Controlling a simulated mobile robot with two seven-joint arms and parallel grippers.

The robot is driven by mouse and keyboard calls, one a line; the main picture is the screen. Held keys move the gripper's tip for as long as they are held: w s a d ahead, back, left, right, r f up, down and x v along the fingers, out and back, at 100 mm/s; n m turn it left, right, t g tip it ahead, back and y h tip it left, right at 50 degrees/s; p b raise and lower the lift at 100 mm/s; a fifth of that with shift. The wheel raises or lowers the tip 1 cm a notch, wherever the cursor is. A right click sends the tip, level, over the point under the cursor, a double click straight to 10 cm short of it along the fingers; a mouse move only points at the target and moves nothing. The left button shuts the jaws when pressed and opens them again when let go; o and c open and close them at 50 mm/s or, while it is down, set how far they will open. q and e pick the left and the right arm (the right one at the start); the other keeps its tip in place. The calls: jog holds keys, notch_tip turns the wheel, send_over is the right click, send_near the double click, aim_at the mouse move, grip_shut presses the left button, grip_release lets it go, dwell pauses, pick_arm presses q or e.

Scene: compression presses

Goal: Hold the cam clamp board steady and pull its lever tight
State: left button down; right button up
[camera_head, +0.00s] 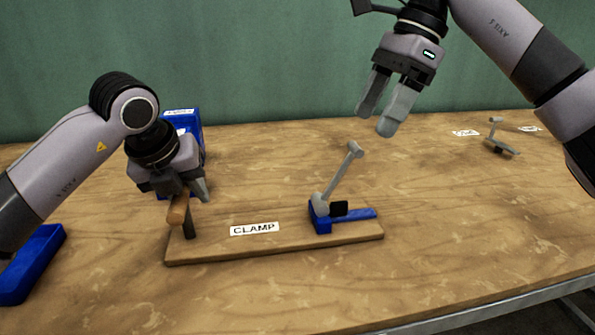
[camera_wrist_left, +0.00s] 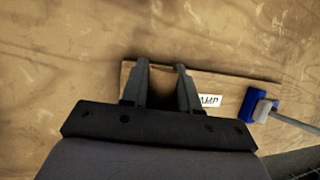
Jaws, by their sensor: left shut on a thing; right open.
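The cam clamp board (camera_head: 285,246) is a flat wooden board with a "CLAMP" label, lying on the table in the head view; part of it shows in the left wrist view (camera_wrist_left: 225,84). A wooden handle on a dark post (camera_head: 178,211) stands at its left end. My left gripper (camera_head: 189,200) is shut on this handle. A blue clamp body (camera_head: 321,217) with a black pad sits towards the board's right end. Its grey lever (camera_head: 338,178) slants up to the right and ends in a short crossbar. My right gripper (camera_head: 385,118) is open and empty, above and right of the lever's top, apart from it.
A blue labelled object (camera_head: 185,122) stands behind my left gripper. A blue block or tray (camera_head: 31,265) lies at the left edge. Another small lever device (camera_head: 501,142) and white labels lie at the far right. The table (camera_head: 440,220) right of the board is clear.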

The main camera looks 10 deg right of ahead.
pick_arm(q)
jog(key=shift+d, duration=0.1)
pick_arm(e)
jog(key=shift+v, duration=1.8)
pick_arm(q)
jog(key=c, duration=0.8)
grip_release()
